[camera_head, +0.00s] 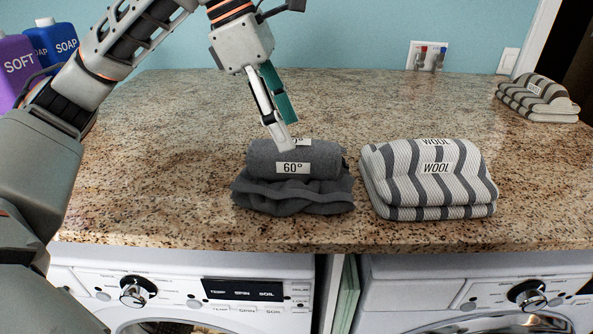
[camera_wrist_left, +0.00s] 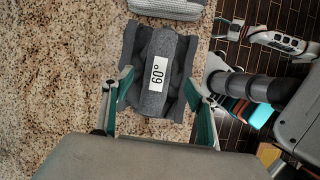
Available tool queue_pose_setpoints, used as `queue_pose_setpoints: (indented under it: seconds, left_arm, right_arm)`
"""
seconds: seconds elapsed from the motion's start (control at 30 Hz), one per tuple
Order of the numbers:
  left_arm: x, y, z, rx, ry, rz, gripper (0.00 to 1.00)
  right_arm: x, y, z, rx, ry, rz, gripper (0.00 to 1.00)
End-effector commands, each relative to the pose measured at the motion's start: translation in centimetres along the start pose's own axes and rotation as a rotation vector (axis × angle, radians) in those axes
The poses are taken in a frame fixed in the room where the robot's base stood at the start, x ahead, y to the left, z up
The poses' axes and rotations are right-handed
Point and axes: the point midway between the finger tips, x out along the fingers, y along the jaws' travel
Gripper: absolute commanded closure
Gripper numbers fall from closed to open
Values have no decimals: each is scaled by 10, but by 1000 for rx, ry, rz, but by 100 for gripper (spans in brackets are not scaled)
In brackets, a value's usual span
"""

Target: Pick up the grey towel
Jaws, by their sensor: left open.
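The grey towel (camera_head: 293,190) lies rolled and folded on the granite counter near its front edge, with a "60°" label on it. It also shows in the left wrist view (camera_wrist_left: 158,72), between and ahead of the fingers. My left gripper (camera_head: 283,125) is above the towel's back side, pointing down. In the left wrist view its two green-padded fingers (camera_wrist_left: 160,95) are spread apart, with one at each side of the towel. Nothing is held. Whether a finger touches the towel cannot be told. My right gripper cannot be made out in the head view.
A striped wool towel (camera_head: 428,180) lies close to the right of the grey towel. Another striped towel (camera_head: 538,98) is at the back right. Purple (camera_head: 18,68) and blue (camera_head: 55,42) bottles stand at the back left. Two white washing machines (camera_head: 190,285) are below the counter (camera_head: 180,120).

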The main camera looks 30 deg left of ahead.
Motion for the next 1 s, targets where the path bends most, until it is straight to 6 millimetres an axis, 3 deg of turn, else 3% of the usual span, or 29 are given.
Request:
queue_pose_setpoints:
  seconds: [0.47, 1.0]
  left_arm:
    - [50, 1, -6, 1, -1, -2, 42]
    - [54, 1, -6, 0, -2, 1, 42]
  right_arm:
    - [0, 3, -12, -1, 19, 4, 43]
    - [0, 3, -8, -1, 10, 5, 43]
